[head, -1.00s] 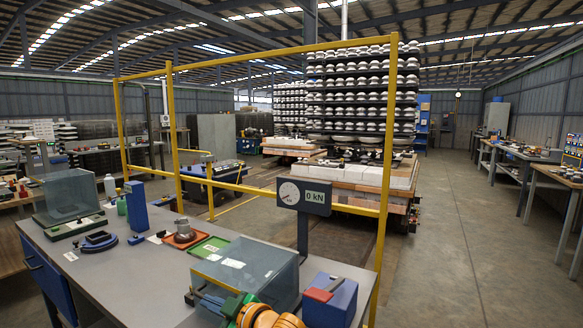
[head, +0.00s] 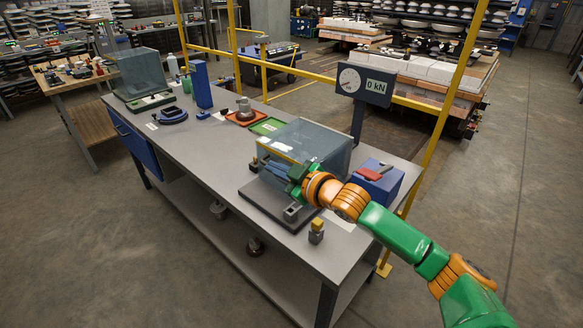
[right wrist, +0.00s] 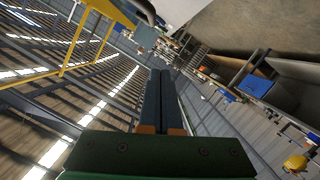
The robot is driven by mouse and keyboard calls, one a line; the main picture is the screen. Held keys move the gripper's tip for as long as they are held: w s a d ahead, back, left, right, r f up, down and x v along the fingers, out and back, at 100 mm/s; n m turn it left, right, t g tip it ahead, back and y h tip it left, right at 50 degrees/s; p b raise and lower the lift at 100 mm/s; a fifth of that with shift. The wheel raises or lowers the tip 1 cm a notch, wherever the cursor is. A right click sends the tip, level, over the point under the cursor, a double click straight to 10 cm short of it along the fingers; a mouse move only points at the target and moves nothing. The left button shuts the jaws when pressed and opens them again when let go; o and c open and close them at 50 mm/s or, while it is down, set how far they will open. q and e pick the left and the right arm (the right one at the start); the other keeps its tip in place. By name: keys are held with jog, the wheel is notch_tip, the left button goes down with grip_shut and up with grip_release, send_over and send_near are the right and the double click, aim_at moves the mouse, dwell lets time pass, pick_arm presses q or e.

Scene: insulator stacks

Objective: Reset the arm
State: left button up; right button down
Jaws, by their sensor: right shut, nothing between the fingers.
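My right arm, green and orange, comes in from the lower right of the head view. Its gripper (head: 274,168) is at the near side of a clear-walled box (head: 318,142) on the grey bench (head: 215,165). In the head view, I cannot tell whether the fingers are inside the box or in front of it. In the right wrist view the two long dark fingers (right wrist: 165,98) lie side by side, shut and empty. My left gripper is not in view.
A blue box (head: 376,184) with a red top stands right of the clear box. A 0 kN gauge (head: 364,85) stands behind. A small block with a yellow top (head: 317,229) is at the bench's front edge. Yellow rails (head: 300,82) run behind the bench.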

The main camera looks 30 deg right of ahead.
jog(key=s+d+b, duration=0.1)
jog(key=s+d, duration=0.1)
jog(key=s, duration=0.3)
jog(key=s+a+f+m+g+h, duration=0.1)
jog(key=s+a+f+m+g, duration=0.15)
jog(key=s+f, duration=0.45)
jog(key=s+a+f+m+g+h, duration=0.1)
jog(key=s+a+f+g, duration=0.2)
jog(key=f, duration=0.8)
jog(key=s+a+f+m+g, duration=0.1)
jog(key=s+f+g, duration=0.1)
jog(key=s, duration=0.3)
jog(key=s+f+m+g+h, duration=0.1)
jog(key=s+f+g, duration=0.1)
jog(key=s, duration=0.3)
jog(key=s+a+f+m+g, duration=0.1)
jog(key=s+f+g, duration=0.15)
jog(key=s, duration=0.35)
notch_tip(320, 180, down, 16)
jog(key=s+g, duration=0.1)
jog(key=s+d+f+g, duration=0.1)
jog(key=s+d+f, duration=0.1)
jog(key=s+f, duration=0.8)
jog(key=s, duration=0.2)
jog(key=shift+s+d+f+h, duration=0.25)
jog(key=shift+s+f+h, duration=0.05)
jog(key=shift+s+f, duration=0.1)
jog(key=shift+n, duration=0.25)
